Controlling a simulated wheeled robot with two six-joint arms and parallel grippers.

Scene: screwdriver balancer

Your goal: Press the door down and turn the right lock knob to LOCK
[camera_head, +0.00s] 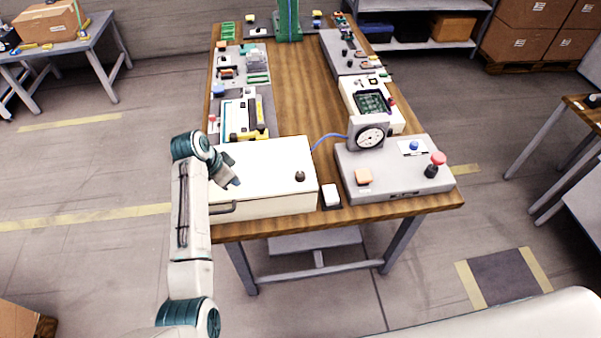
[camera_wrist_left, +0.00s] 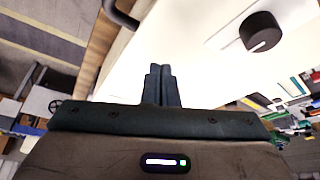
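The white door (camera_head: 265,165) is the flat top of a pale box at the front left of the workbench, and it looks closed or nearly so. The right lock knob (camera_head: 300,176) is a dark round knob near its right front corner. In the left wrist view a dark knob (camera_wrist_left: 261,31) with a pale pointer line stands on the white surface; I cannot read any label. My left gripper (camera_head: 236,182) is over the left part of the door, left of the right knob. Its fingers (camera_wrist_left: 160,72) are together and empty; contact with the door is unclear. My right gripper is out of view.
A dark handle (camera_head: 224,209) sticks out at the box's front left. Right of the box are a small white switch (camera_head: 330,195) and a grey unit with a dial gauge (camera_head: 371,136) and red knob (camera_head: 438,158). Several devices line both bench sides; the bench middle (camera_head: 297,95) is clear.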

